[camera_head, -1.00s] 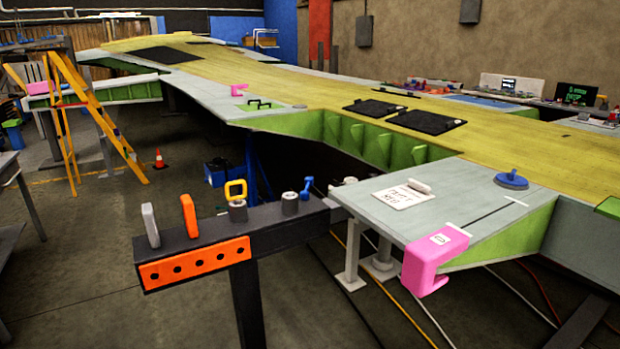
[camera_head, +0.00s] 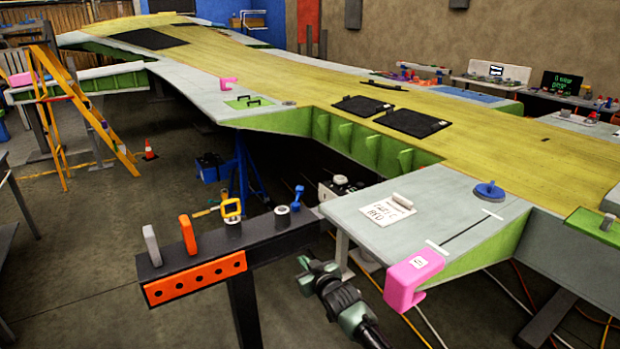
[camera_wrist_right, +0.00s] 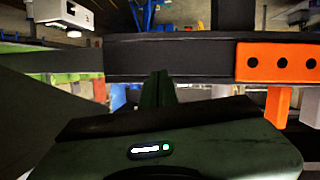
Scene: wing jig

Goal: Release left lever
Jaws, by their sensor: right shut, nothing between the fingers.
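A dark beam (camera_head: 215,246) carries a row of upright levers and fittings. At its left end stands a light grey lever (camera_head: 152,245), leaning slightly left. An orange lever (camera_head: 188,234) stands beside it. The orange lever also shows upside down in the right wrist view (camera_wrist_right: 277,104), with part of the grey lever (camera_wrist_right: 309,112) at the edge. My right gripper (camera_head: 304,264) is shut and empty, in front of the beam's right part and apart from the levers. Its fingers show in the right wrist view (camera_wrist_right: 158,88). My left gripper is not in view.
An orange plate with holes (camera_head: 195,278) is on the beam's front. A yellow-handled fitting (camera_head: 232,210), a grey cylinder (camera_head: 282,217) and a blue lever (camera_head: 297,198) stand farther right. A pink clamp (camera_head: 413,279) hangs on the wing panel edge (camera_head: 445,205). Floor left of the beam is clear.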

